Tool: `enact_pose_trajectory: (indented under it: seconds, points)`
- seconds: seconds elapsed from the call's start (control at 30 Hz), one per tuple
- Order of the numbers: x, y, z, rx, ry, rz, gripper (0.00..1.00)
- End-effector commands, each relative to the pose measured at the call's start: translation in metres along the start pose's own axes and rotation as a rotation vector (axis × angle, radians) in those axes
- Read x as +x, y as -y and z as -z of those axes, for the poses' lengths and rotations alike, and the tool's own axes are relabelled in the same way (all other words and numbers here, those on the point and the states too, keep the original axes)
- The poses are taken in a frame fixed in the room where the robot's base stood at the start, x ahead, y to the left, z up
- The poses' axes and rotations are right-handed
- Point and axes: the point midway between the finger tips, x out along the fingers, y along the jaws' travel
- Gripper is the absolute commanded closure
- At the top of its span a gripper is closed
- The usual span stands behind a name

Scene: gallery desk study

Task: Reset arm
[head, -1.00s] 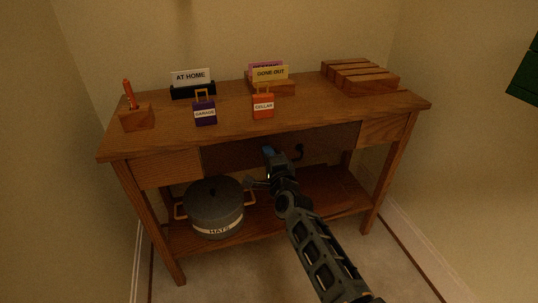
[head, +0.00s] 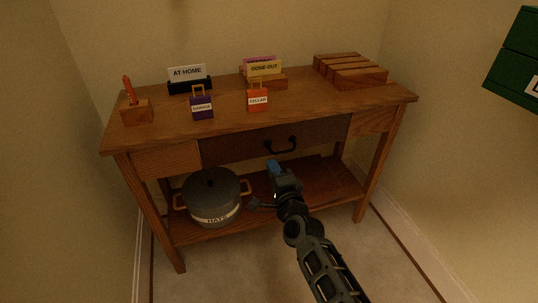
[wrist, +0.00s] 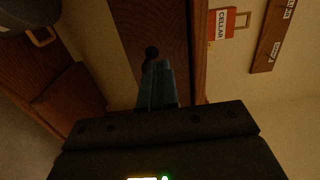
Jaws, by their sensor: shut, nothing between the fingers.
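My gripper (head: 273,166) is in front of the wooden desk (head: 150,150), just below and left of the black handle (head: 281,146) of the dark middle drawer (head: 235,146). Its blue fingers are shut with nothing between them. In the wrist view my gripper (wrist: 155,85) points at the drawer front (wrist: 148,18), with part of the dark handle (wrist: 151,54) at the fingertips' end. Whether the fingers touch the handle cannot be told. The drawer looks closed.
A grey pot labelled HATS (head: 212,197) sits on the lower shelf left of my arm. On the desktop are a purple GARAGE tag (head: 202,106), an orange CELLAR tag (head: 257,98), an AT HOME card (head: 187,73), a DONE OUT card (head: 264,68), a pen holder (head: 136,111) and a slotted wooden block (head: 350,72).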

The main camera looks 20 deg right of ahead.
Motion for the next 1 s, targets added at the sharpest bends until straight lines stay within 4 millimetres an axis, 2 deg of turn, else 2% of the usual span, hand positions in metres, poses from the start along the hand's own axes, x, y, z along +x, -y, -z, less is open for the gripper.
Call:
enact_pose_trajectory:
  seconds: [0.13, 0.47, 0.57, 0.67, 0.83, 1.0]
  points:
    - [-0.021, 0.001, 0.000, 0.001, 0.001, -0.002, 1.00]
    - [-0.035, -0.001, 0.001, -0.008, -0.001, -0.002, 1.00]
    - [-0.053, -0.006, 0.006, -0.053, -0.003, -0.010, 1.00]
    - [-0.087, -0.014, 0.016, -0.149, -0.004, -0.025, 1.00]
    - [-0.168, -0.021, 0.032, -0.372, 0.002, -0.058, 1.00]
    - [-0.248, -0.014, 0.042, -0.589, 0.020, -0.090, 1.00]
